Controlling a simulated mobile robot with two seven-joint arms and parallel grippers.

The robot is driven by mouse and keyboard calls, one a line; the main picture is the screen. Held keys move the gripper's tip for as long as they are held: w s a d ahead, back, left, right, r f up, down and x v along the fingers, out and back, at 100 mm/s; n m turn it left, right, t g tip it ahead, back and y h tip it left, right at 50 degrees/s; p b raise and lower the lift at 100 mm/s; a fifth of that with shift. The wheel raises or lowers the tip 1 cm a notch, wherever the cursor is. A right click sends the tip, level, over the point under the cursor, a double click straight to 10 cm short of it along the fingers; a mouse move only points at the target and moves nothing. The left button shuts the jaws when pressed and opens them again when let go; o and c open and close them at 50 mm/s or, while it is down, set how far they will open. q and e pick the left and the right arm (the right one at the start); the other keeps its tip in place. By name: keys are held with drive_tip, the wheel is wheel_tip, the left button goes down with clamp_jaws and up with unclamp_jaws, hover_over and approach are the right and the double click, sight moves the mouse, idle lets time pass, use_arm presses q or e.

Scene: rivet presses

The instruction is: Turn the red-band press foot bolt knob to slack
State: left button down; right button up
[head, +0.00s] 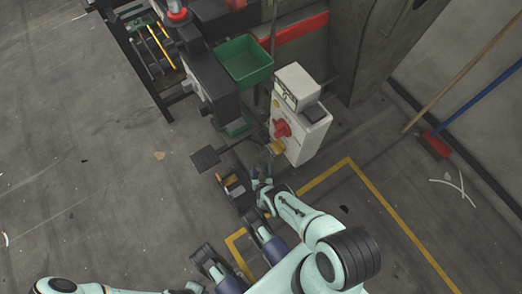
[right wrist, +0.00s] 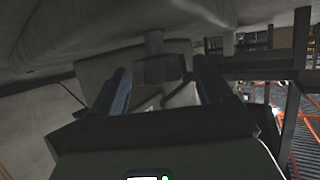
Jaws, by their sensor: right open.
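The press with a red band (head: 300,28) stands at the top of the head view, with a white control box (head: 312,138) on its near side. My right gripper (head: 262,170) is low beside this box, close to the floor. In the right wrist view my right gripper (right wrist: 163,92) is open, one finger on each side. A dark, blocky knob (right wrist: 158,69) on a short stem hangs below a grey surface between and beyond the fingers. I cannot tell whether they touch it. The knob is not clear in the head view.
A black pedal (head: 205,159) lies left of the control box. A green bin (head: 243,62) is above it. A red knob (head: 282,129) sticks out from the box. A broom (head: 437,144) leans at the right.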

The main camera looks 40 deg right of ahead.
drive_tip(key=shift+c, duration=0.3)
drive_tip(key=c, duration=1)
drive_tip(key=shift+n+y, duration=0.3)
drive_tip(key=shift+s+d+n+t+y, duration=0.1)
drive_tip(key=shift+d+n+t+y, duration=0.1)
drive_tip(key=shift+n+t+y, duration=0.55)
drive_tip(key=shift+d+n+t+y, duration=0.2)
drive_tip(key=shift+n+t+y, duration=0.25)
drive_tip(key=shift+n+y, duration=1.65)
drive_tip(key=shift+y, duration=0.35)
